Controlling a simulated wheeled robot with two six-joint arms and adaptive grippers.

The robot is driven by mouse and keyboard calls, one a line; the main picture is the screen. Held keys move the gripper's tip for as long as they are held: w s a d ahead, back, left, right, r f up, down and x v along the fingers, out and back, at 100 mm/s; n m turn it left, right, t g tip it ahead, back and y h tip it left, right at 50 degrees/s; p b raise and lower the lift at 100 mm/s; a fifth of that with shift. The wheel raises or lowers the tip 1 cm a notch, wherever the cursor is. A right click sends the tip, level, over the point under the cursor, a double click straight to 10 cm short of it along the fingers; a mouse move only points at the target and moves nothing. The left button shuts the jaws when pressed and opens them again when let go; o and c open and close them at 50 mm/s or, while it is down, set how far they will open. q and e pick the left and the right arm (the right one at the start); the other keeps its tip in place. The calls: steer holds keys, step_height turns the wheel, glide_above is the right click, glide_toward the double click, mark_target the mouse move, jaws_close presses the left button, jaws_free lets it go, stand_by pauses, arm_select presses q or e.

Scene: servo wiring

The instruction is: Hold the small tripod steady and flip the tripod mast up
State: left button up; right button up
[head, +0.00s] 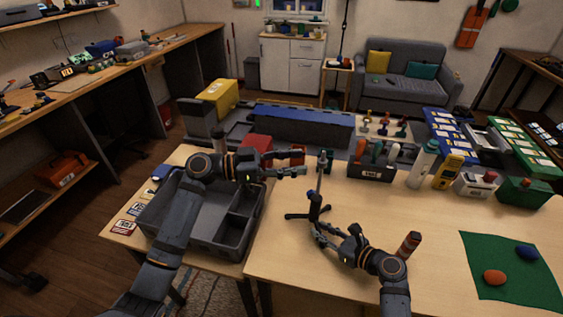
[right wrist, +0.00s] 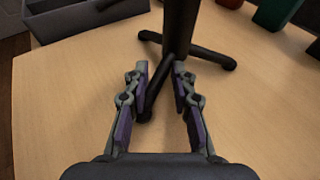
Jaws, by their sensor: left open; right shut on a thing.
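The small black tripod (head: 315,208) stands on the table in the middle of the head view, its legs spread on the wood. Its thin mast (head: 320,178) points up from the hub. In the right wrist view the dark post (right wrist: 180,28) and legs of the tripod show close up. My right gripper (head: 317,231) is low at the tripod, shut on one tripod leg (right wrist: 156,92), with a finger on each side of it. My left gripper (head: 306,162) is open, just left of the mast at its upper part, with nothing between its fingers.
A grey divided bin (head: 232,262) stands left of the tripod, under my left arm. A tool caddy (head: 371,172), a white bottle (head: 423,165) and boxes line the back. A green mat (head: 512,282) lies right.

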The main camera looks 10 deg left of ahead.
steer(key=shift+s+f, duration=0.1)
steer(key=shift+f, duration=0.15)
arm_select(q)
steer(key=v, duration=0.4)
arm_select(e)
steer(key=o, duration=0.9)
arm_select(q)
steer(key=shift+w, duration=0.1)
arm_select(e)
steer(key=shift+o, duration=0.2)
steer(key=shift+r, duration=0.15)
